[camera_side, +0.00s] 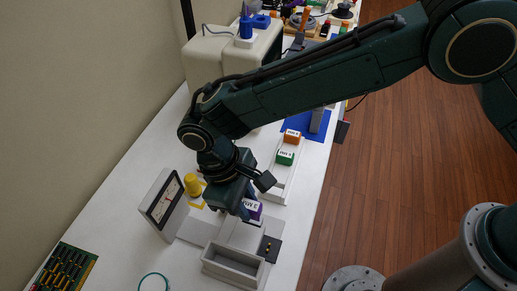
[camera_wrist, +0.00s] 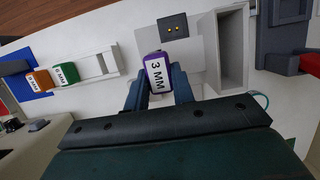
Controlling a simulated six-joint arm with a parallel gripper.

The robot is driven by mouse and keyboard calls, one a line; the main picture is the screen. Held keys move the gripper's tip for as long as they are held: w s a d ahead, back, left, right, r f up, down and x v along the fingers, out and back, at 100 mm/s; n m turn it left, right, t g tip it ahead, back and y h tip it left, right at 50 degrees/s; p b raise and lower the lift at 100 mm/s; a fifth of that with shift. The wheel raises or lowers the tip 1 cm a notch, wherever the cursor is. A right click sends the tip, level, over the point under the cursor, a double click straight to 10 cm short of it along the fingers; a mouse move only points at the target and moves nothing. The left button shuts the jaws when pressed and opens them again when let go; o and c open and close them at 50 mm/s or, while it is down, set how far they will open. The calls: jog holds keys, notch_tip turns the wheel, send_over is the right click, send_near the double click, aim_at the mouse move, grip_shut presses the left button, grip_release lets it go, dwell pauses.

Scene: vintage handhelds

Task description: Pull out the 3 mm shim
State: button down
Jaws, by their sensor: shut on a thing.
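The 3 mm shim is a purple block with a white "3 MM" label; it shows in the wrist view (camera_wrist: 157,72) and in the side view (camera_side: 254,209). My gripper (camera_wrist: 158,90) has its blue-grey fingers on either side of the block and is shut on it. In the side view my gripper (camera_side: 246,211) points down at the light grey plate area, with the purple block at its tips. The lower part of the shim is hidden, so I cannot tell whether it sits in a slot or is clear of it.
A white rack (camera_side: 270,190) holds a green block (camera_side: 285,158); an orange block (camera_side: 292,137) stands behind. A grey open box (camera_side: 232,268) and a dark plate with gold contacts (camera_side: 269,249) are near the gripper. A dial gauge (camera_side: 163,200) and yellow cylinder (camera_side: 193,184) stand left.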

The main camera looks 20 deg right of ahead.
jog(key=shift+r, duration=0.75)
jog(key=shift+w, duration=0.1)
